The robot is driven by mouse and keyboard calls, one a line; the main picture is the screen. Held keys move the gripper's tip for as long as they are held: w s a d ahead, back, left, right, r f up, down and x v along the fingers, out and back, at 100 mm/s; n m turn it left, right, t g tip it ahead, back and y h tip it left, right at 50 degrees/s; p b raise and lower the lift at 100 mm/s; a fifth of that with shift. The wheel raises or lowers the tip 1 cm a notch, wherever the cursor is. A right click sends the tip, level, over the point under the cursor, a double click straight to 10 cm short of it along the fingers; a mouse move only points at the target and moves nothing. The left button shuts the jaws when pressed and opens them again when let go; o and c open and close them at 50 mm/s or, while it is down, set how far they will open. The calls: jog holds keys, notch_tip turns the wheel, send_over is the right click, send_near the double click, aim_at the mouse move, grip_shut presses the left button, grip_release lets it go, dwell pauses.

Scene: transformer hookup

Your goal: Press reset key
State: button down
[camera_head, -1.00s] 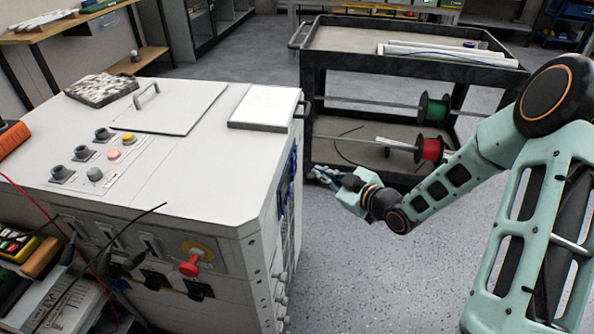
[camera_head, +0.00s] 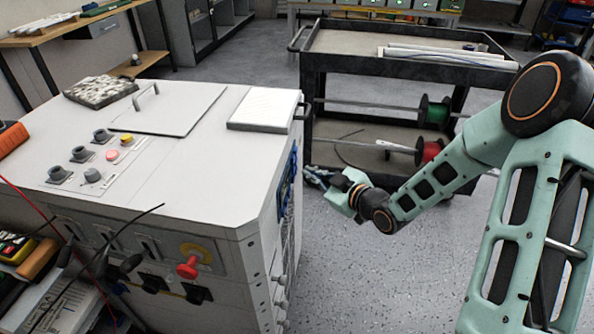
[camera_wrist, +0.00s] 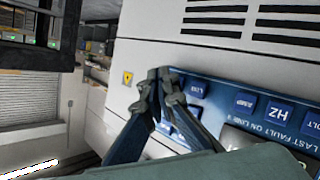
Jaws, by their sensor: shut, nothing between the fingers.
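The blue key panel (camera_wrist: 225,110) is on the white cabinet's side in the wrist view, turned on its side. Its keys include an AMP key (camera_wrist: 243,102), an HZ key (camera_wrist: 279,112) and a small key (camera_wrist: 197,89) beside my fingers whose label is hard to read. No key legibly marked reset shows; part of the panel is hidden behind my fingers. My gripper (camera_wrist: 162,78) is shut and empty, its tips over the panel's near end. I cannot tell whether they touch it. In the head view my gripper (camera_head: 314,176) is beside the cabinet's right side, where the panel (camera_head: 287,180) shows edge-on.
The white cabinet (camera_head: 175,190) has knobs and buttons on top and a red knob (camera_head: 187,268) in front. A dark cart (camera_head: 400,75) with a green spool (camera_head: 434,112) and red spool (camera_head: 428,151) stands behind my arm.

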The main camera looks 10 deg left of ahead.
jog(key=shift+a, duration=0.1)
dwell(0.7)
jog(key=shift+a+b, duration=0.3)
jog(key=shift+a, duration=0.45)
dwell(0.5)
dwell(0.4)
jog(key=shift+d, duration=0.8)
jog(key=shift+d, duration=0.1)
jog(key=shift+s+d+p, duration=0.1)
jog(key=shift+d+p, duration=0.25)
jog(key=shift+d, duration=2.1)
